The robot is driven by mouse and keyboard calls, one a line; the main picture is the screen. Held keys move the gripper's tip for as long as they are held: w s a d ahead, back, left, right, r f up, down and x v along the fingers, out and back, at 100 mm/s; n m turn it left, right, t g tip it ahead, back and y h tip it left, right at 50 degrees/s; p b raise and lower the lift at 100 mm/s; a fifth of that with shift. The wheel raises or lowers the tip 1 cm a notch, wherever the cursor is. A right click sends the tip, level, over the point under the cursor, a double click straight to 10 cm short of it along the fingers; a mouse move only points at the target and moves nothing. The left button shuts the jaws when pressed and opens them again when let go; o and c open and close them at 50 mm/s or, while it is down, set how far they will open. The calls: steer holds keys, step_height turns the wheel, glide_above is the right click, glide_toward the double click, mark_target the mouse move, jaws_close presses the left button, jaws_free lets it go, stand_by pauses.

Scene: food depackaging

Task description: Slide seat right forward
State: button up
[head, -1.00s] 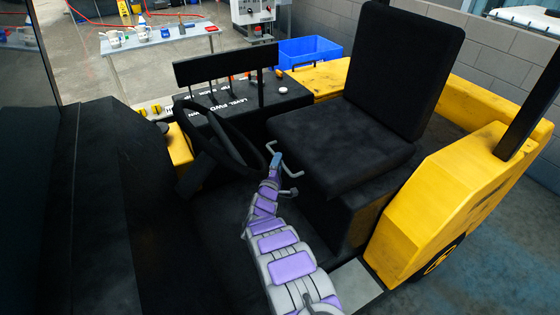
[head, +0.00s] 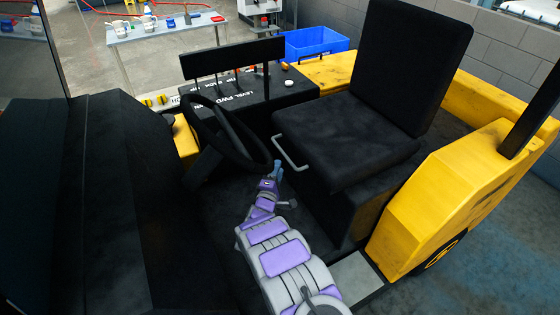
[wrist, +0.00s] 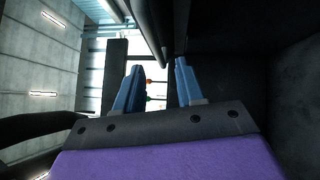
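The black seat (head: 345,140), with its upright backrest (head: 415,65), is in the right half of the head view. A thin grey bar handle (head: 290,154) sticks out from under the seat's front left edge. My gripper (head: 277,172) is just below and beside this handle, low between the steering wheel and the seat base; contact cannot be told. In the wrist view its two blue fingers stand apart with nothing seen held between them (wrist: 158,82). A dark bar or edge passes above the fingers there; I cannot tell what it is.
The black steering wheel (head: 228,135) is close on the left of my gripper. A lever panel (head: 235,60) stands behind it. The seat base (head: 345,205) and the yellow body (head: 430,200) bound the right. The dark floor around my arm is open.

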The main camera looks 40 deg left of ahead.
steer(key=v, duration=0.4)
steer(key=shift+s+d+f+p, duration=0.1)
steer(key=shift+s+f+p, duration=0.05)
steer(key=shift+s+p, duration=0.15)
steer(key=shift+f, duration=0.1)
